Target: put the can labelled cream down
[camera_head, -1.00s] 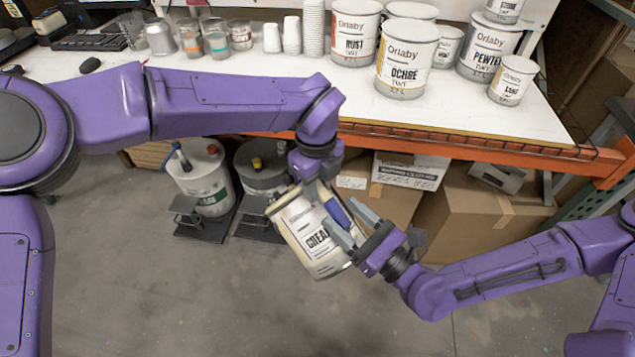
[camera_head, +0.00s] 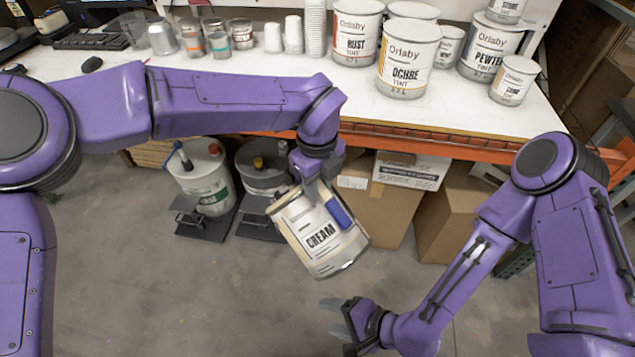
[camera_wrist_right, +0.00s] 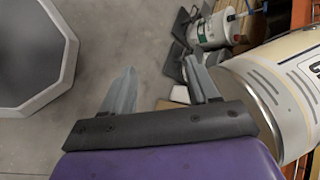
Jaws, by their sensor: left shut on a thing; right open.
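The can labelled cream (camera_head: 316,240) hangs tilted in the air in front of the workbench, below the tabletop's level. My left gripper (camera_head: 322,196) is shut on it at its upper part, with one blue finger pad showing on the can's side. The can's far side is hidden. My right gripper (camera_head: 342,312) is open and empty, below and right of the can. In the right wrist view, the fingers of my right gripper (camera_wrist_right: 160,92) are apart with nothing between them, and part of the cream can (camera_wrist_right: 282,88) shows at the right, apart from them.
The white workbench (camera_head: 270,88) holds the cans labelled rust (camera_head: 355,45), ochre (camera_head: 407,75) and pewter (camera_head: 487,62), plus cups and jars. Its front middle is bare. Two containers (camera_head: 208,190) stand on the floor below, beside cardboard boxes (camera_head: 385,215). An orange beam (camera_head: 480,150) runs along the bench front.

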